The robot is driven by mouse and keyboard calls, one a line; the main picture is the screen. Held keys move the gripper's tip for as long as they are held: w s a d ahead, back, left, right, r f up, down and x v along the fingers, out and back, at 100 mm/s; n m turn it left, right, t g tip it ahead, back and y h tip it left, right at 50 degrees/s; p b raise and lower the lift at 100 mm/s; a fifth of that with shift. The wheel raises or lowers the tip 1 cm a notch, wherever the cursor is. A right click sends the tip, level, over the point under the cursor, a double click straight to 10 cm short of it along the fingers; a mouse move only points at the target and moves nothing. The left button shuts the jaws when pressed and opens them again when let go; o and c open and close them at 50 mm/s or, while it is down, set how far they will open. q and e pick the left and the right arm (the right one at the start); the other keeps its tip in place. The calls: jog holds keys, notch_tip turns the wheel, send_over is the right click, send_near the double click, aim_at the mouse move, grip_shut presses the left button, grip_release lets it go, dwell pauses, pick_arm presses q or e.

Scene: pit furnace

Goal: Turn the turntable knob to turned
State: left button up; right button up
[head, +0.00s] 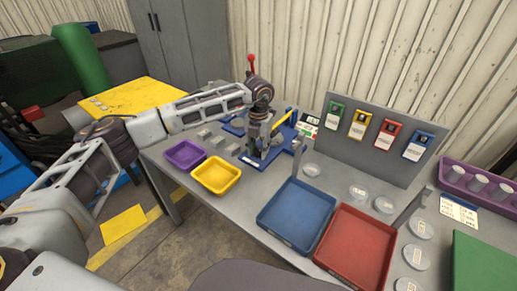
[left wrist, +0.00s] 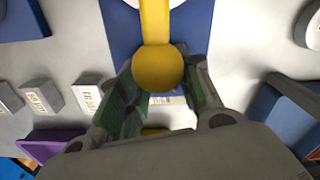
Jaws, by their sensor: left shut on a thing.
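The turntable knob is a round yellow ball (left wrist: 158,68) on a yellow bar (left wrist: 155,22), seen in the left wrist view over a blue base. In the head view the yellow bar (head: 284,119) slants up to the right behind my gripper, above the blue base (head: 262,159) on the bench. My left gripper (head: 262,152) points down there. In the left wrist view its green-padded fingers (left wrist: 160,92) lie on both sides of the ball, and it is shut on the knob. The gripper hides the ball in the head view. My right gripper is not in view.
A purple tray (head: 185,155) and a yellow tray (head: 216,175) stand left of the base, with small grey labelled blocks (head: 217,142) behind. Blue (head: 296,216) and red (head: 356,242) trays stand to the right. A red-topped lever (head: 251,60) rises behind my arm.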

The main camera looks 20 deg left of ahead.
aim_at(258, 148)
jog(key=shift+w, duration=0.15)
pick_arm(q)
jog(key=o, duration=0.8)
jog(key=shift+o, duration=1.1)
pick_arm(e)
jog(key=shift+a, duration=0.35)
jog(key=shift+w, duration=0.1)
pick_arm(q)
notch_tip(258, 148, up, 12)
pick_arm(e)
jog(key=shift+d, duration=0.2)
pick_arm(q)
jog(key=shift+r, duration=0.1)
